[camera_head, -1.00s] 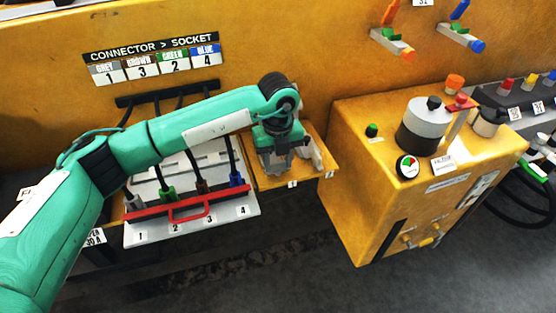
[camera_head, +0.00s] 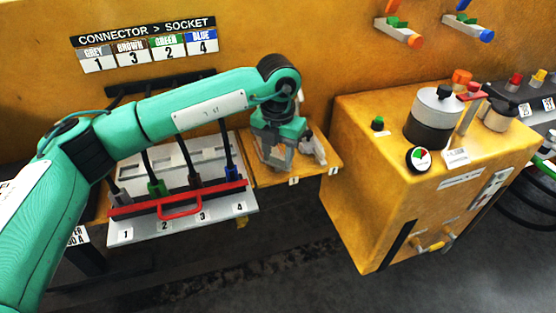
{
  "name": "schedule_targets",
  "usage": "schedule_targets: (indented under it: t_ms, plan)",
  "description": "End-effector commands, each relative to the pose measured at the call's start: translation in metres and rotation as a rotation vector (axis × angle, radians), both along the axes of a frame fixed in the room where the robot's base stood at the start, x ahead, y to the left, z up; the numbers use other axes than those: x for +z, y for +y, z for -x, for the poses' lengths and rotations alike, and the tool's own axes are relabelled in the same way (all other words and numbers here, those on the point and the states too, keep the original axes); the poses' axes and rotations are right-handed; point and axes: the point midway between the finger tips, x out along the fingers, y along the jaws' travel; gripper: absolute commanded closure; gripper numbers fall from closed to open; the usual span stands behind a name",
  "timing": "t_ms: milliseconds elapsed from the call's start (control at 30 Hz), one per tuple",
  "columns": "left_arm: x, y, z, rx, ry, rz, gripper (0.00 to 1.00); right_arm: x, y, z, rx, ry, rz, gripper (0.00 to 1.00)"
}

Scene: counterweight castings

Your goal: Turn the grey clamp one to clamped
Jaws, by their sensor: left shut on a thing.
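My left gripper (camera_head: 279,160) reaches down over the small yellow shelf (camera_head: 260,181) in the middle of the view. It is shut on the grey clamp one, at the left part of the shelf. The gripper and wrist hide most of that clamp, so I cannot tell its handle's position. A second light grey clamp (camera_head: 316,150) stands on the shelf just right of the gripper. Two small white labels sit on the shelf's front edge, too small to read surely. My right gripper is not in view.
Left of the shelf is a white socket panel (camera_head: 125,234) with several coloured connectors, a red bar (camera_head: 150,203) and a red handle. My left arm crosses above it. A large yellow box (camera_head: 370,210) with knobs and a gauge stands to the right.

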Motion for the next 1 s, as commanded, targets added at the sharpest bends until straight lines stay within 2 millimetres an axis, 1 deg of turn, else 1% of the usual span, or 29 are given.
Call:
schedule_targets:
  t_ms: [33,300,500,700,1000]
  plan:
    - [-0.003,0.0,-0.001,-0.044,-0.004,0.001,0.83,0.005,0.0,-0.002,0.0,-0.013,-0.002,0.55]
    - [-0.003,0.0,0.0,-0.3,-0.002,0.0,0.83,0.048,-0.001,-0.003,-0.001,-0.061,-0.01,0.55]
    - [-0.002,0.0,-0.001,-0.479,-0.003,-0.001,0.83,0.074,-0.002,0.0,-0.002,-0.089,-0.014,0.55]
    - [-0.001,0.0,-0.001,-0.626,-0.002,0.0,0.83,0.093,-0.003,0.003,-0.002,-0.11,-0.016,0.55]
    - [0.0,0.0,-0.001,-0.76,-0.002,0.001,0.83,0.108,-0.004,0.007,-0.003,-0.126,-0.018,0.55]
